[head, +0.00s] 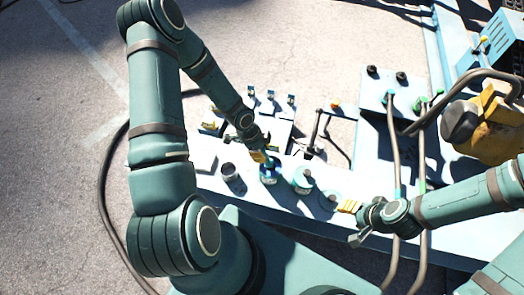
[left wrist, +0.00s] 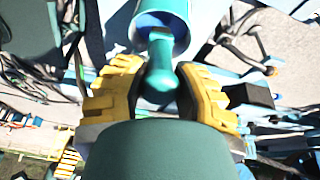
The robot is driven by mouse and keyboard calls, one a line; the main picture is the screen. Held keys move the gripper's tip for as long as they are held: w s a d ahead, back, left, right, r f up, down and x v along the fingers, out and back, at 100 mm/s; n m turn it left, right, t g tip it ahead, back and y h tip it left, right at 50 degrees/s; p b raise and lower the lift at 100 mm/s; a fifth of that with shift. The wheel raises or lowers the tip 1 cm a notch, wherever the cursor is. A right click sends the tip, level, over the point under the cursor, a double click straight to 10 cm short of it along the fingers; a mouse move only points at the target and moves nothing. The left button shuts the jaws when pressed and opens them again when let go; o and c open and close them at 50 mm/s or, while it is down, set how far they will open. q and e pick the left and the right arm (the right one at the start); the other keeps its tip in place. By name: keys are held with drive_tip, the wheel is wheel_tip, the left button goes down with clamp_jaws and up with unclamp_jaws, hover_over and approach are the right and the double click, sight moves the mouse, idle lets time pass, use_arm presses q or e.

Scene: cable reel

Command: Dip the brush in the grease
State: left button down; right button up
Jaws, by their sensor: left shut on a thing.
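My left gripper (head: 258,156) is shut on the teal brush handle (left wrist: 160,65), with yellow fingers on both sides of it in the left wrist view. The handle's far end runs to the mouth of a teal can with a blue inside (left wrist: 178,38); the bristles are hidden. In the head view the gripper is just above a blue can (head: 268,177). A pale teal can (head: 303,186) stands right of it; I cannot tell which holds the grease. My right gripper (head: 348,207) is near the bench's front; its finger gap is unclear.
Small clamps stand behind. Upright pipes (head: 393,150) and a yellow machine (head: 495,125) are at the right. A black cable lies on the ground at the left.

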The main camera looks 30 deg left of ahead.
use_arm(q)
drive_tip(key=shift+f+b, duration=0.5)
drive_tip(key=shift+f, duration=0.1)
idle(1.5)
drive_tip(key=shift+r, duration=0.1)
drive_tip(key=shift+r+p, duration=2.8)
drive_tip(key=shift+r, duration=0.7)
drive_tip(key=shift+f, duration=0.1)
